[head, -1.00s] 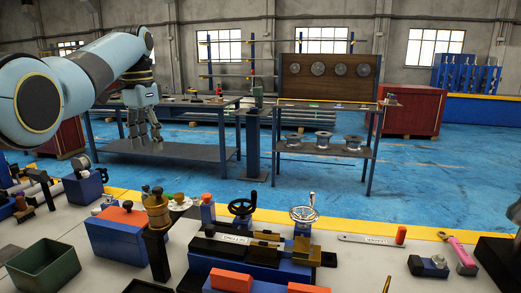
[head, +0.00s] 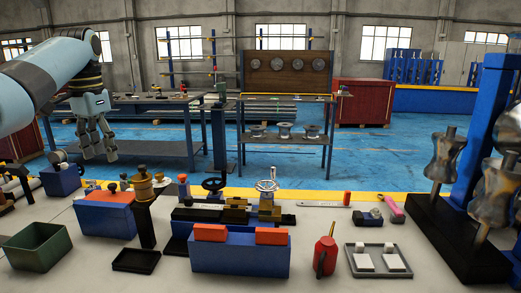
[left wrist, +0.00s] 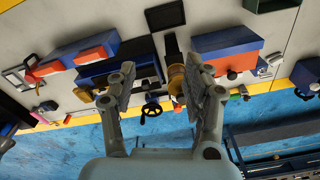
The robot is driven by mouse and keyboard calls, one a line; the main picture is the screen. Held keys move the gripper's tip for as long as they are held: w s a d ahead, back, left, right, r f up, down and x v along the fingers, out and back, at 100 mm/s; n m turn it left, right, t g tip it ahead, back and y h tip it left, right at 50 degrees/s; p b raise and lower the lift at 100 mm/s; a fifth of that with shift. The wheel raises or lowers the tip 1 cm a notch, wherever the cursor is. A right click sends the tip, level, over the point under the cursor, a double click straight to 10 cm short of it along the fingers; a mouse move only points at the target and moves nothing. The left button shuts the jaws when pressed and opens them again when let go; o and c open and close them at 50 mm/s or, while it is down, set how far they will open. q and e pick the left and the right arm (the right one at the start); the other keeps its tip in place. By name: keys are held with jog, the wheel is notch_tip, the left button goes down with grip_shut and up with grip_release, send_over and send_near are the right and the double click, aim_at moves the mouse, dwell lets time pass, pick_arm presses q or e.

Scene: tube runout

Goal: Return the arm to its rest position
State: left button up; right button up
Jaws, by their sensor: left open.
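My left arm comes in from the left in the head view, raised above the far left of the workbench. Its gripper (head: 97,140) hangs with the fingers pointing down and apart, and nothing shows between them. In the left wrist view the two fingers of my left gripper (left wrist: 165,88) are wide apart and empty. Beyond them lie the bench tools, including a brass cylinder on a dark stand (left wrist: 176,78) and a black handwheel (left wrist: 151,110). My right gripper shows in neither view.
The pale workbench (head: 330,224) holds a blue box with orange blocks (head: 240,252), a green bin (head: 38,245), a brass-topped stand (head: 145,215), a small tray (head: 378,260) and a tall roller stand (head: 450,235). Blue floor and a far table (head: 150,147) lie beyond.

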pick_arm(q)
jog(key=s+d+f+n+t+y, duration=0.1)
jog(key=s+d+f, duration=0.1)
jog(key=s+f, duration=0.65)
jog(key=s+d+f, duration=0.1)
jog(key=s+f, duration=0.5)
jog(key=f, duration=0.5)
jog(key=s+d+r+n+t, duration=0.1)
jog(key=s+d, duration=0.2)
jog(key=s, duration=1.1)
jog(key=s+d+r+n+t, duration=0.1)
jog(key=s+d, duration=0.1)
jog(key=s, duration=1.1)
notch_tip(320, 180, down, 29)
jog(key=s+a+g+b, duration=0.2)
jog(key=s+a, duration=0.1)
jog(key=s+f+n+b, duration=0.1)
jog(key=s+f, duration=1.5)
jog(key=s, duration=0.1)
jog(key=shift+s+a+g, duration=0.2)
jog(key=shift+g, duration=0.1)
